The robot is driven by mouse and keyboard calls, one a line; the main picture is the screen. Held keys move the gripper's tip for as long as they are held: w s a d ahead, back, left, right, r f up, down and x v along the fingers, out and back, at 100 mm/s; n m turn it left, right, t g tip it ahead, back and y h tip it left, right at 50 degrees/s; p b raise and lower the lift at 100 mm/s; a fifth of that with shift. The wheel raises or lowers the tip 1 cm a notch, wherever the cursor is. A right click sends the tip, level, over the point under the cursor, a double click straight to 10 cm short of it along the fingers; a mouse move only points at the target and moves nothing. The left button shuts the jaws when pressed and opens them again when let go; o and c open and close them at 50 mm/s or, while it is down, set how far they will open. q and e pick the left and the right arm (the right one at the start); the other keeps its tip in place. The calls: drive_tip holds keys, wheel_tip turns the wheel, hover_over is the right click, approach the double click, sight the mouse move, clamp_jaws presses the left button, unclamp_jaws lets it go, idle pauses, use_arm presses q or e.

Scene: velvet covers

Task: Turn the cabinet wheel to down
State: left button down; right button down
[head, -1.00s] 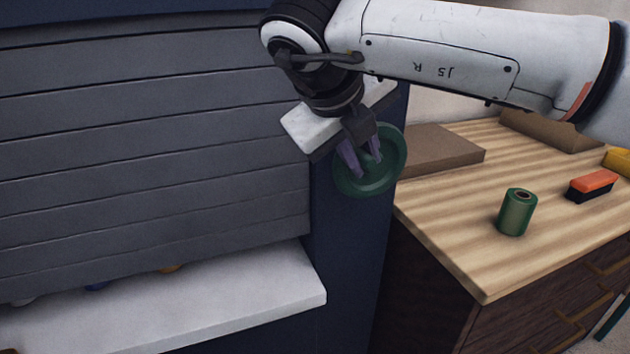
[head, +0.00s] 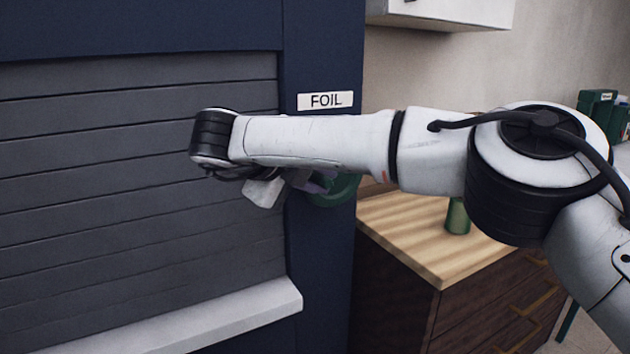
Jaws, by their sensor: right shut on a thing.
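The green cabinet wheel (head: 340,191) is on the dark blue cabinet front (head: 322,255), right of the grey slatted shutter (head: 120,190). My right arm covers most of the wheel, and only its lower and right rim shows. My right gripper (head: 318,184) is at the wheel, shut on it, with its fingers partly hidden behind the forearm. The shutter is down close to the white ledge (head: 240,318). My left gripper is not in view.
A "FOIL" label (head: 325,100) is above the wheel. A wooden-topped counter (head: 400,235) with drawers stands at the right, with a green spool (head: 457,217) on it, partly hidden by my arm. A white wall cupboard (head: 440,10) hangs above.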

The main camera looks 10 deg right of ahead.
drive_tip(key=shift+f, duration=0.15)
drive_tip(key=c, duration=1.7)
unclamp_jaws()
drive_tip(key=shift+o, duration=0.2)
drive_tip(key=v, duration=1)
drive_tip(key=shift+r, duration=0.2)
drive_tip(key=shift+s, duration=0.1)
